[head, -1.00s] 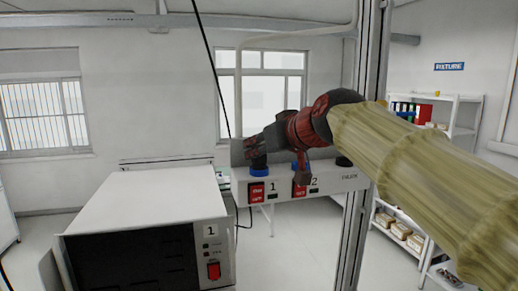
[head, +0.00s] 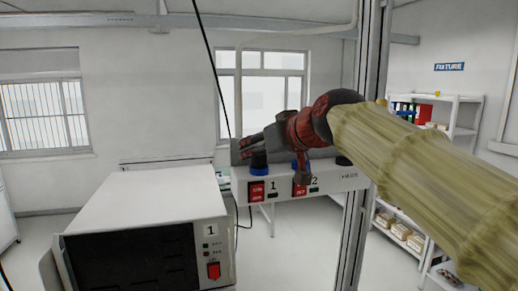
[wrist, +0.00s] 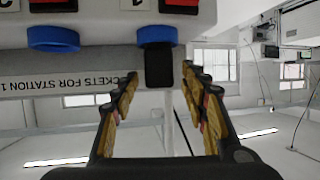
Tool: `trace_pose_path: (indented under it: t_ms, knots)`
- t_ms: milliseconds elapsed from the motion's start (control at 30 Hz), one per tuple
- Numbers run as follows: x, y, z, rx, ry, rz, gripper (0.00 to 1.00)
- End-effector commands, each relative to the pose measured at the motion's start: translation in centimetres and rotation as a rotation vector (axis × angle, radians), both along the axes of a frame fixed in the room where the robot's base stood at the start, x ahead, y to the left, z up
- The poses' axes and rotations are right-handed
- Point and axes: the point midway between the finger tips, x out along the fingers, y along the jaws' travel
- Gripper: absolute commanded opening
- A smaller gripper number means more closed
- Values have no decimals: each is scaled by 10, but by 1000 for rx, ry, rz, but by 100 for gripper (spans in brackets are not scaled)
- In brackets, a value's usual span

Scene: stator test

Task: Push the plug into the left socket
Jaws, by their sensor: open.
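The black plug (head: 258,160) stands upright at the blue-ringed left socket (head: 258,171), by the label 1 on the white socket box. In the wrist view, where the box appears upside down, the plug (wrist: 159,66) meets the blue ring (wrist: 157,36) with no clear gap. How deep it sits cannot be seen. My gripper (head: 246,147) is open at the plug's height. In the wrist view my gripper (wrist: 160,82) has its fingers spread on either side of the plug, with a visible gap at least on the right. Nothing is held.
The second blue socket (wrist: 53,40) shows no plug; my wrist partly hides it in the head view. Red switches (head: 257,192) sit on the box front. A white instrument (head: 145,220) stands in front at the left. A metal post (head: 365,130) rises behind my arm.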

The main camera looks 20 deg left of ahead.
Motion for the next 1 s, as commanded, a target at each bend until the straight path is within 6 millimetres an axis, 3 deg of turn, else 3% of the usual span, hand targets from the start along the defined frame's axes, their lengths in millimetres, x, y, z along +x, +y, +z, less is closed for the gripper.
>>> trace_pose_path:
  t_ms: [267,700,1000]
  knots:
    - [-6,-6,4,0,-1,-1,44]
    - [-61,-59,35,0,-1,-2,44]
    - [-79,-76,45,1,1,0,44]
